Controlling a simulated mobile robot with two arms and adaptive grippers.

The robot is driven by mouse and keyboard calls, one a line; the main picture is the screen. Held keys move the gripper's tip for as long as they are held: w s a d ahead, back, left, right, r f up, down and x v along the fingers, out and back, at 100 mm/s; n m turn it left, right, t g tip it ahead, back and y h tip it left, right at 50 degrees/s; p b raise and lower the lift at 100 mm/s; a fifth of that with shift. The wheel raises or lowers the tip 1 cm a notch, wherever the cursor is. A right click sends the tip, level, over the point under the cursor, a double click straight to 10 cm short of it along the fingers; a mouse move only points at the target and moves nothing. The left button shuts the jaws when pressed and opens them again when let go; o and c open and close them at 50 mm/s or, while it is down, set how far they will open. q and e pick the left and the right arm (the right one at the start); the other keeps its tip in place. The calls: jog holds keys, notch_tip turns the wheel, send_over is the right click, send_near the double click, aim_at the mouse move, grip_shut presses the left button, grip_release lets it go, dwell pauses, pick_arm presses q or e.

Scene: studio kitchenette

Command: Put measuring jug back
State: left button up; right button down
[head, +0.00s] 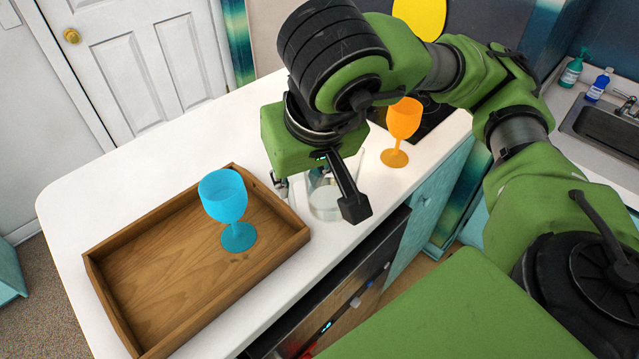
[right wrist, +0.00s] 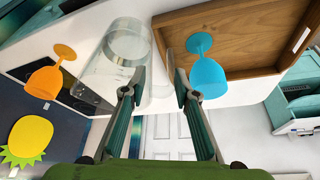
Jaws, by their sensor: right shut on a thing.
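The measuring jug (head: 325,203) is clear glass, partly hidden behind my right gripper in the head view. It stands upright over the white counter, between the wooden tray and the orange goblet; I cannot tell whether its base touches. In the right wrist view the jug (right wrist: 118,58) is at the fingers, with its open round end visible. My right gripper (head: 320,196) is shut on the jug, and its two fingers (right wrist: 157,84) show in the right wrist view. The part gripped is not clear. My left gripper is not in view.
A wooden tray (head: 105,285) with a blue goblet (head: 223,198) standing in it is left of the jug. An orange goblet (head: 402,125) stands to the right, near a black hob (head: 436,118). The counter's left end and back are clear. A sink (head: 605,125) is far right.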

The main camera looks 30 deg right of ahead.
jog(key=shift+w+d+f, duration=0.1)
jog(key=shift+w+d, duration=0.2)
jog(key=shift+d, duration=0.05)
jog(key=w+d+f+p, duration=0.1)
jog(key=w+d+f, duration=0.1)
jog(key=w+f, duration=0.2)
jog(key=w+d+f, duration=0.2)
jog(key=w+f, duration=0.2)
jog(key=w+d+f+p, duration=0.1)
jog(key=w+d+f, duration=0.1)
jog(key=w+f, duration=0.2)
jog(key=shift+f+p, duration=0.3)
jog(key=shift+f, duration=0.05)
jog(key=shift+f, duration=0.2)
jog(key=c, duration=1.6)
grip_release()
jog(key=shift+s, duration=0.1)
